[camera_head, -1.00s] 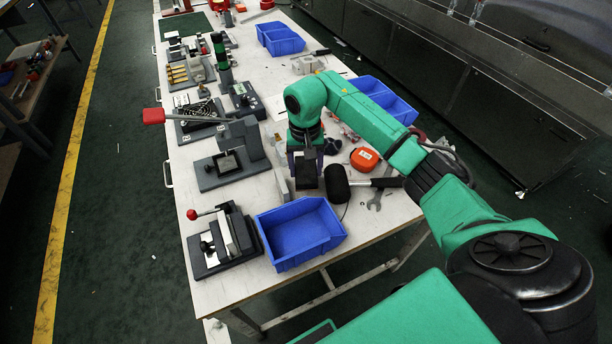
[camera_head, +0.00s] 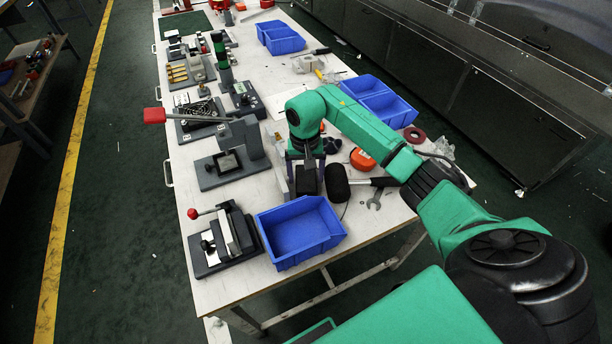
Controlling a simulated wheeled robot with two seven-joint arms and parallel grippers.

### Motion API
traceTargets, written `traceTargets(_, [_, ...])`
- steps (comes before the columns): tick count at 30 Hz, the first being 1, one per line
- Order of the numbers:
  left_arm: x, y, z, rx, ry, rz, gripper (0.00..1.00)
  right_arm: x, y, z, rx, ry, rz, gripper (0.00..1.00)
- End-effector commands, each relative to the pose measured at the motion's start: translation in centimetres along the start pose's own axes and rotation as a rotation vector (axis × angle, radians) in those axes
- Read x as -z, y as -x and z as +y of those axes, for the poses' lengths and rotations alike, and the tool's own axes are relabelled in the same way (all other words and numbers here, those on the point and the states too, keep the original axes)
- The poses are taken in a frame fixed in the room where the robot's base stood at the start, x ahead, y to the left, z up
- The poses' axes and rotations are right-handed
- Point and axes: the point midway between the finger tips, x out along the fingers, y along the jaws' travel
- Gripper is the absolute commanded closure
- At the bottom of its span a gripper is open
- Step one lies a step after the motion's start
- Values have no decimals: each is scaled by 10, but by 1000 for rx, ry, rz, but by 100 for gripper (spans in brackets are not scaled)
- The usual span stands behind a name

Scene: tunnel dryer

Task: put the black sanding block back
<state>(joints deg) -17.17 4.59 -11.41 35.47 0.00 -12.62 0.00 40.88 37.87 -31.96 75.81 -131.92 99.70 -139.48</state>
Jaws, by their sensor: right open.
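The black sanding block (camera_head: 307,181) stands on the white table, left of the black mallet head. My right gripper (camera_head: 305,168) points down over the block from behind, with its fingers parted to either side. The gripper is open. I cannot tell whether the fingers touch the block, as the wrist and fingers partly hide its far side. My left gripper is not in the view.
A black mallet (camera_head: 337,184) lies close right of the block, with a wrench (camera_head: 374,199) and an orange case (camera_head: 362,160) beyond. A blue bin (camera_head: 301,230) is in front. A clamp press (camera_head: 228,166) stands left. A grey bar lies close left of the block.

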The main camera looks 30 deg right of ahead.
Motion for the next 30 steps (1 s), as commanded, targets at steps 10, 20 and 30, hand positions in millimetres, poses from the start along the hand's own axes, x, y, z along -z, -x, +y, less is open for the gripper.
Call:
traceTargets(10, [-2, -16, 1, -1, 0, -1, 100, 2, 73, 0, 2, 0, 7, 14])
traceTargets(20, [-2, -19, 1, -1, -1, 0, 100, 0, 114, 0, 0, 0, 1, 14])
traceTargets(30, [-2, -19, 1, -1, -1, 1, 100, 0, 113, 0, 0, 0, 1, 14])
